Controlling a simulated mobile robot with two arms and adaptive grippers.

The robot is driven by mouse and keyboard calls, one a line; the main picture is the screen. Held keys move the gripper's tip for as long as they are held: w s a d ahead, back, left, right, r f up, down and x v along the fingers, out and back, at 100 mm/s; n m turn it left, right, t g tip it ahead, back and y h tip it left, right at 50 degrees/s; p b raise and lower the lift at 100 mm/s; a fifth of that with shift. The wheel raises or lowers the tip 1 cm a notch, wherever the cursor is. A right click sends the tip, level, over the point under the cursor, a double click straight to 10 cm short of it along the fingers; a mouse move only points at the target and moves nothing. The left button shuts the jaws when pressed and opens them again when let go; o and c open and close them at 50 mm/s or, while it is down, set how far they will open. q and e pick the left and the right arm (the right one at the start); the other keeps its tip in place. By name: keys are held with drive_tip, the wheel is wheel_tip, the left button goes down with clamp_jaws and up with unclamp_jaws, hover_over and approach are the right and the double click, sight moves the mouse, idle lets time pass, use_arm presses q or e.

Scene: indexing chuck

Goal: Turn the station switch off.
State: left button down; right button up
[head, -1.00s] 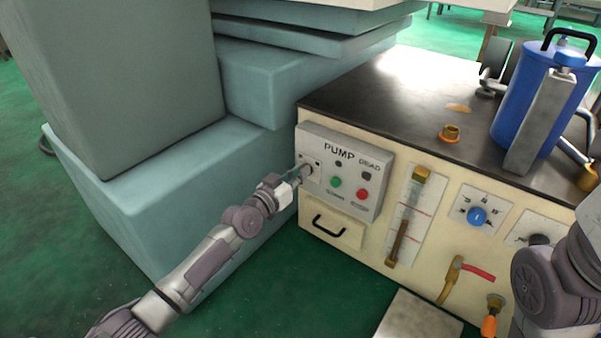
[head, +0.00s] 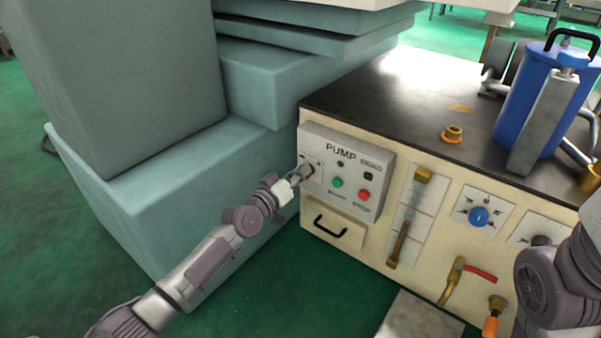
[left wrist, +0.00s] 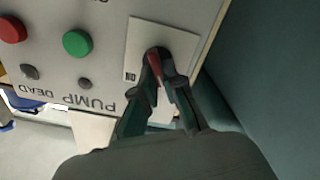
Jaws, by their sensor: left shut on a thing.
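The station switch (left wrist: 155,60) is a small reddish lever on a pale plate of the grey PUMP panel (head: 345,190). In the head view the switch is largely hidden behind my left gripper (head: 302,174), at the left side of the panel. My left gripper also shows in the left wrist view (left wrist: 160,72), its two fingertips closed around the lever.
A green button (head: 337,182) and a red button (head: 364,195) sit right of the switch. A drawer handle (head: 329,226) is below. A blue canister (head: 540,95) stands on the dark bench top (head: 400,85). Large teal machine blocks (head: 180,190) rise close on the left.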

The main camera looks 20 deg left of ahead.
use_arm(q)
drive_tip(key=shift+f, duration=0.1)
drive_tip(key=c, duration=1.3)
unclamp_jaws()
drive_tip(key=shift+o, duration=0.2)
drive_tip(key=shift+s, duration=0.1)
drive_tip(key=v, duration=1.2)
